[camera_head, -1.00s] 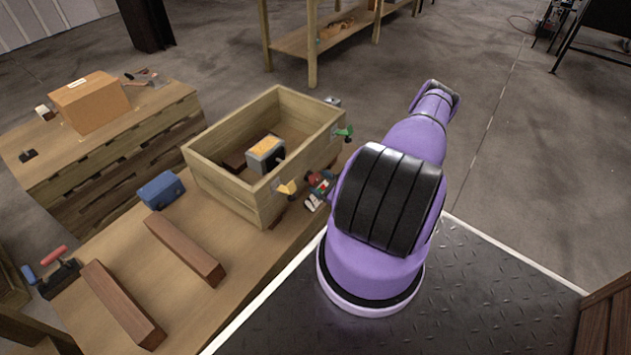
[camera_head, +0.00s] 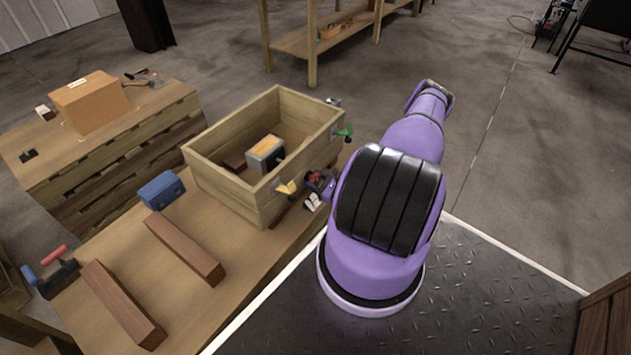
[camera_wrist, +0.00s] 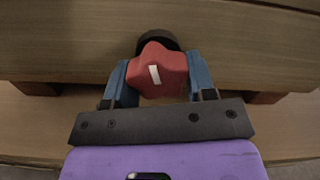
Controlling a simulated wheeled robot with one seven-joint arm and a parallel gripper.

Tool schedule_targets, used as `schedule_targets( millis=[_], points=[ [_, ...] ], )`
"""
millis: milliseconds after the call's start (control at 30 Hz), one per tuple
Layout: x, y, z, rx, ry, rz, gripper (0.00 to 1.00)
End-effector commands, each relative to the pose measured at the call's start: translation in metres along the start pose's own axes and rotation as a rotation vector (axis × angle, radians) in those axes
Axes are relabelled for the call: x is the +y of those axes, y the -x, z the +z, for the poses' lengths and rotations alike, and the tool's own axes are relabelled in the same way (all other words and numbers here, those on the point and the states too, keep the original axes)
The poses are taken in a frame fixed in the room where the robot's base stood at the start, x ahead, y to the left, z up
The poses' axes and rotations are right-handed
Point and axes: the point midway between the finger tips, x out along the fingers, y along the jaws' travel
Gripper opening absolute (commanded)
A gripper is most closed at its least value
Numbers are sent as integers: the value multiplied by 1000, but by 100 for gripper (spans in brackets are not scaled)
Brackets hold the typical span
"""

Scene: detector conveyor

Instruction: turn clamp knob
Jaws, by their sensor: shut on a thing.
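The clamp knob (camera_wrist: 158,72) is red with lobes and a short white mark, which stands nearly upright, slightly tilted. It sits on a dark round base against the wooden box wall. My gripper (camera_wrist: 158,80) has its two blue fingers on either side of the knob and is shut on it. In the head view my gripper (camera_head: 319,184) is at the box's near right side, partly hidden by my arm. The wooden box (camera_head: 222,188) stands on the workbench (camera_head: 120,235).
A yellow knob (camera_head: 287,187) and a green knob (camera_head: 344,131) are on the box's right side. A grey block with a yellow top (camera_head: 266,150) is inside. A blue case (camera_head: 161,190) and two brown wooden bars (camera_head: 184,248) lie on the bench.

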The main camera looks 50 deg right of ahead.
Motion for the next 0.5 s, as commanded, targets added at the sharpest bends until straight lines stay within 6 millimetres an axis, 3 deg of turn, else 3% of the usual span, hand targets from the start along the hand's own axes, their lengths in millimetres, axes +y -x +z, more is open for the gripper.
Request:
schedule_targets(
  millis=[267,500],
  points=[
    [1,0,0,0,-103,0,27],
    [2,1,0,0,-298,-1,27]
  ],
)
